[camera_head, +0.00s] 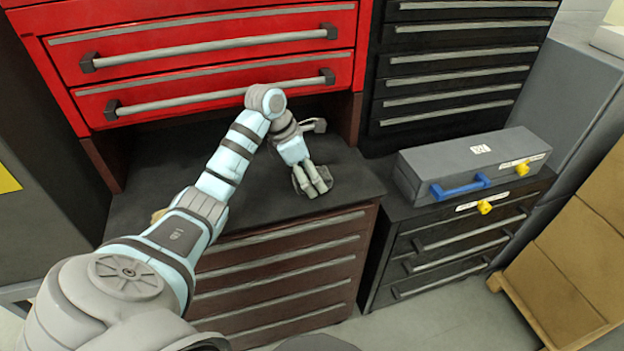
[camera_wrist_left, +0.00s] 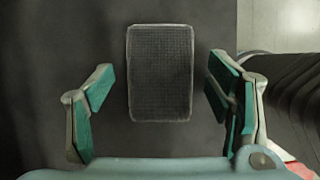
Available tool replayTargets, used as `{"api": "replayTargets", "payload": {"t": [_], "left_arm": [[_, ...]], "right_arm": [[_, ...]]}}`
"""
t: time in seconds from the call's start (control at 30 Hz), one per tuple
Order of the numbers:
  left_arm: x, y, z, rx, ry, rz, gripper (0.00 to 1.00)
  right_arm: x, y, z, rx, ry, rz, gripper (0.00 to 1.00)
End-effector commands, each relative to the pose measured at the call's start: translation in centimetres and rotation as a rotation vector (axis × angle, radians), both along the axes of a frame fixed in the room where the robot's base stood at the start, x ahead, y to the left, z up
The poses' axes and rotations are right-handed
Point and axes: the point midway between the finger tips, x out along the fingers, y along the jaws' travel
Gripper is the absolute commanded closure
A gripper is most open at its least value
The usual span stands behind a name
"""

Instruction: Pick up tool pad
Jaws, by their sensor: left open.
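The tool pad (camera_wrist_left: 160,72) is a dark grey rectangle with a fine grid texture and a thin pale rim. In the left wrist view it lies on the dark worktop, between the two green-padded fingers. My left gripper (camera_head: 313,187) is open over the worktop near its right side. In the wrist view its fingers stand on either side of the pad, with a gap on both sides. In the head view the gripper mostly hides the pad. My right gripper is in neither view.
The dark worktop (camera_head: 255,200) tops a brown drawer cabinet, with red drawers (camera_head: 200,45) above its back. A grey case (camera_head: 465,165) with a blue handle stands on the black cabinet to the right. A small tan thing (camera_head: 157,215) is partly hidden behind my left arm.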

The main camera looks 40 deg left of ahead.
Motion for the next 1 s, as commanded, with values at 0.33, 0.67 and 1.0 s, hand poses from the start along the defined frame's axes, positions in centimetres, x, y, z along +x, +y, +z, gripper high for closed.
{"api": "replayTargets", "payload": {"t": [0.33,0.67,1.0], "left_arm": [[0.0,0.0,0.1,0.0,0.0,0.001,0.73],[0.0,0.0,0.3,0.0,0.0,0.001,0.74],[0.0,0.1,3.8,0.001,-0.003,0.001,0.74]], "right_arm": [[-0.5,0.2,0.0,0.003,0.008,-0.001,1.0],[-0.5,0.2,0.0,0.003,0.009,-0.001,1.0],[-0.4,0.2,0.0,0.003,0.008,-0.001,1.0]]}}
